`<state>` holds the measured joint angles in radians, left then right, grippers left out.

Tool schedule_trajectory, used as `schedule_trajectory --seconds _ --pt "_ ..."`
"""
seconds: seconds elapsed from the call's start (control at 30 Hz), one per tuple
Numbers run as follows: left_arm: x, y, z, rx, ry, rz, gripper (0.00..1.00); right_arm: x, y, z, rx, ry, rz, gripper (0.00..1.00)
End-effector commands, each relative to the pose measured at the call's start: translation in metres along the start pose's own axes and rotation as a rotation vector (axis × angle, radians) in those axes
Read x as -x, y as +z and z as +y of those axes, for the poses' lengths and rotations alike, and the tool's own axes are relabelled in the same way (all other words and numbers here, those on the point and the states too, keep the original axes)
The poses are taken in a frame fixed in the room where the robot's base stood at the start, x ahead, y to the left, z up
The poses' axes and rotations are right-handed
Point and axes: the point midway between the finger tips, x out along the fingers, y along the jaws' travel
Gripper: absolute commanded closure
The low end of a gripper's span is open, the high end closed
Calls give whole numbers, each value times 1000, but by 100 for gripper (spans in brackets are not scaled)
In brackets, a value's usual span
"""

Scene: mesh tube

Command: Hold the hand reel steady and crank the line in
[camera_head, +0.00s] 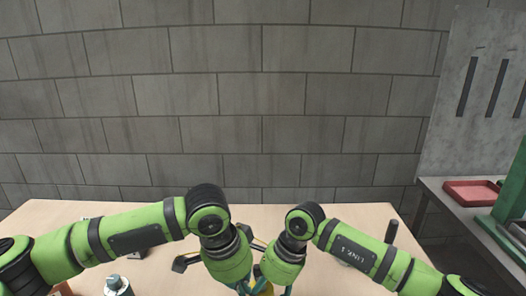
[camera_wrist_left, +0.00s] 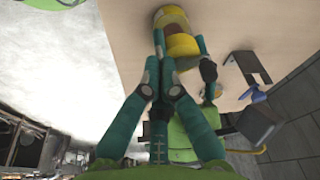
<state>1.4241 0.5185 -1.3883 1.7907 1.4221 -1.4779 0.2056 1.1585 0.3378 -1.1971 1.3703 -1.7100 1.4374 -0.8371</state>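The hand reel (camera_wrist_left: 182,46) shows in the left wrist view as yellow rounds with a red-brown middle. In the head view only a bit of its yellow (camera_head: 263,288) shows at the bottom edge, between my grippers. My left gripper (camera_wrist_left: 159,42) has its teal fingers close together at the reel's near side; they look shut on a part of it, and the gripped part is hidden. My right gripper (camera_head: 286,290) is low beside the reel in the head view, its fingertips out of sight. A dark and teal piece (camera_wrist_left: 207,68) stands beside the reel; I cannot tell what it is.
The wooden table (camera_head: 330,220) lies before a grey block wall. A black bracket (camera_wrist_left: 248,66) and a blue piece (camera_wrist_left: 256,94) lie past the reel. A metal canister (camera_head: 116,286) stands front left. A side bench at right holds a red tray (camera_head: 470,193).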

Motion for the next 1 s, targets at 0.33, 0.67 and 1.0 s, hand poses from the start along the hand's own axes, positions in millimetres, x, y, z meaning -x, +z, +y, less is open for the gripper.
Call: schedule_trajectory --seconds 0.33,0.67,1.0 --pt "0 2 -11 4 1 -1 100 -2 0 1 -1 4 0 76" --pt "-1 2 -20 2 3 -1 100 -2 0 1 -2 3 0 76" --pt "-1 -1 -29 1 3 -2 100 -2 0 1 -2 2 0 76"
